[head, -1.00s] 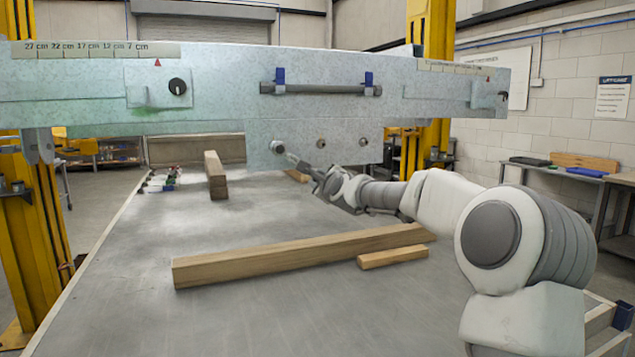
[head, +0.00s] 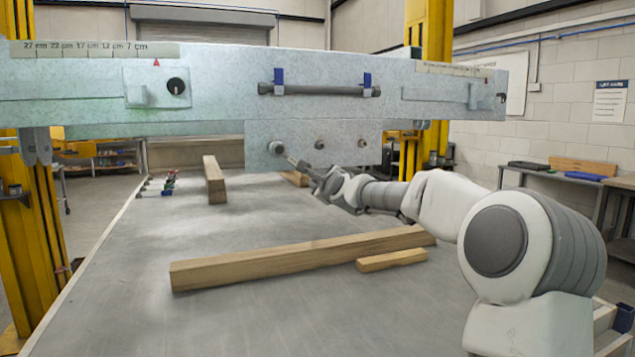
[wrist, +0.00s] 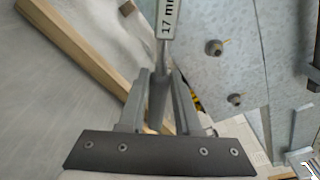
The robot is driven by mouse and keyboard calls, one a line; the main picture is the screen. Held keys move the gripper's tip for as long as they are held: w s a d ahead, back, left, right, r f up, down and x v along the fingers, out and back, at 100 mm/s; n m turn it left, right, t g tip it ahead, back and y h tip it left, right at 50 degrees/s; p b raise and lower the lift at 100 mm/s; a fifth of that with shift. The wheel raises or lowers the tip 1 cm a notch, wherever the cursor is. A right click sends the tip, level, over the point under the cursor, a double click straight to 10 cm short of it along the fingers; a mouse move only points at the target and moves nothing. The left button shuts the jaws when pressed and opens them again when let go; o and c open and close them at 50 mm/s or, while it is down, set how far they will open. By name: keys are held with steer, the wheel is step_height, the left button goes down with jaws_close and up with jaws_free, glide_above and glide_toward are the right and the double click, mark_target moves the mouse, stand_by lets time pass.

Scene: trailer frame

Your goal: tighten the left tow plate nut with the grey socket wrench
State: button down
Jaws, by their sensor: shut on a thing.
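The tow plate (head: 340,160) is a grey speckled plate hanging below the long beam, with a row of three fasteners. The left nut (head: 276,147) is at the plate's left, partly covered by the socket end of the wrench. The grey socket wrench (head: 298,163) slants from that nut down right to my gripper (head: 316,175). In the wrist view, my gripper (wrist: 153,88) is shut on the wrench handle (wrist: 168,22), which is labelled 17 mm. Its socket end is out of that view, so I cannot tell how fully it sits on the nut.
The middle nut (head: 320,144) and right nut (head: 362,143) are beside the wrench. A long timber (head: 290,257) and a short one (head: 392,260) lie in front; another timber (head: 214,180) lies behind left. Several small tools (head: 168,184) lie at the table's left edge.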

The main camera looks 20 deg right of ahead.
steer(key=shift+s+b, duration=0.45)
steer(key=shift+b, duration=0.45)
steer(key=shift+s+f+b, duration=0.1)
steer(key=shift+s+b, duration=0.45)
steer(key=shift+b, duration=0.4)
steer(key=s+b, duration=0.1)
steer(key=b, duration=0.1)
steer(key=s+b, duration=0.1)
steer(key=shift+s+r+b, duration=0.2)
steer(key=shift+s+b, duration=0.2)
steer(key=c, duration=1.3)
jaws_free()
jaws_close()
